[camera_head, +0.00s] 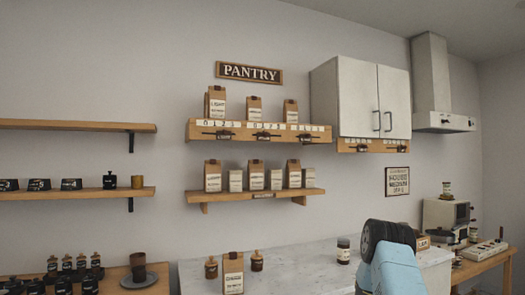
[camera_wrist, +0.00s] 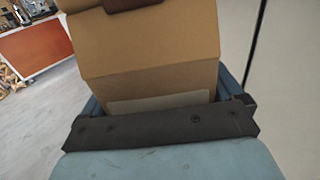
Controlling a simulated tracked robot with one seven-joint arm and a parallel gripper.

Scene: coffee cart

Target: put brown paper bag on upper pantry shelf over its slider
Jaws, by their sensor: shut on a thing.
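In the wrist view a brown paper bag (camera_wrist: 150,50) with a pale label fills the space between my blue fingers. My gripper (camera_wrist: 165,92) is shut on it. A darker brown part shows at the bag's far end. In the head view my arm is at the lower right, and the fingers and held bag cannot be seen there. The upper pantry shelf (camera_head: 202,135) hangs under the PANTRY sign. Three labelled brown bags stand on it. Its front has a numbered strip and several sliders with dark handles, including the middle slider (camera_head: 264,135).
A lower shelf (camera_head: 254,193) holds several bags and pale boxes. A white wall cabinet (camera_head: 362,98) is right of the upper shelf. On the marble counter (camera_head: 300,262) stand another brown bag (camera_head: 233,275), small bottles and a jar (camera_head: 343,250). Gaps show between the upper shelf's bags.

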